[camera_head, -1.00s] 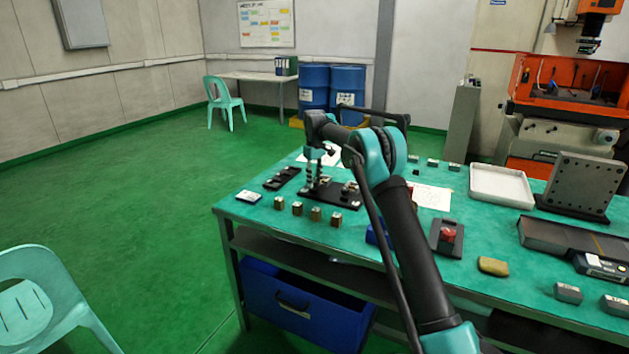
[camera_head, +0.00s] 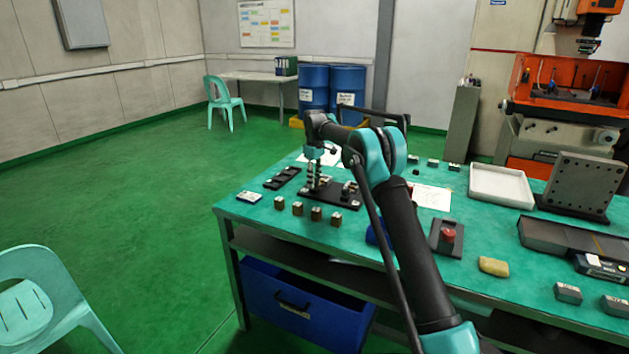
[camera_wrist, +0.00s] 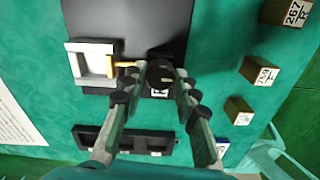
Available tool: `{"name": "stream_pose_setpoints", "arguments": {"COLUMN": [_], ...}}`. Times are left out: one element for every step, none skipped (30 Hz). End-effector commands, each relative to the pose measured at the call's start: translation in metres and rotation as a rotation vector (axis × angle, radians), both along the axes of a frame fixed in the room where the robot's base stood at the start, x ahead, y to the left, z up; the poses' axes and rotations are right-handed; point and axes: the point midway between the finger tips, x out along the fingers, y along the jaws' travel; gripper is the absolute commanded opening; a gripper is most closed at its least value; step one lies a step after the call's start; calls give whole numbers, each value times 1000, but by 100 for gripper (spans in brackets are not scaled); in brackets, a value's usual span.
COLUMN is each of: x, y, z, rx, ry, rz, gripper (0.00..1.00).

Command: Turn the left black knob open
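A pale metal block (camera_wrist: 78,62) adjoins the stem. My gripper (camera_wrist: 159,80) has its two fingers apart, one on each side of the knob; I see no clear contact. In the head view my gripper (camera_head: 316,184) points down over the left part of the black base plate (camera_head: 340,202). Its fingers hide most of the knob there. A second small fitting (camera_head: 348,190) stands to the right on the plate.
Several small labelled blocks (camera_head: 297,209) line the table's front edge. A black tray (camera_head: 282,178) lies left of the plate. A red button box (camera_head: 447,236), a yellow sponge (camera_head: 493,266) and a white tray (camera_head: 501,185) are to the right.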

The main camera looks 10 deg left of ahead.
Motion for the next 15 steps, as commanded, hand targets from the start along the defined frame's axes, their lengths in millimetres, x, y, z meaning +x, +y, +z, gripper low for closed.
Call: {"name": "stream_pose_setpoints", "arguments": {"x": [0, 0, 0, 0, 0, 0, 0, 0, 0, 0, 0, 0, 0, 0, 0], "y": [0, 0, 0, 0, 0, 0, 0, 0, 0, 0, 0, 0, 0, 0, 0], "z": [0, 0, 0, 0, 0, 0, 0, 0, 0, 0, 0, 0, 1, 2, 4], "rx": [0, 0, 0, 0, 0, 0, 0, 0, 0, -1, -1, -1, -1, -1, -1], "ry": [0, 0, 0, 0, 0, 0, 0, 0, 0, 0, 0, 0, 0, 0, 0], "rz": [0, 0, 0, 0, 0, -1, -1, -1, -1, -1, -1, -1, -1, -1, -1], "gripper": [37, 41, 46, 50, 50, 50, 50, 50, 50, 50, 50, 50, 50, 50, 50]}}
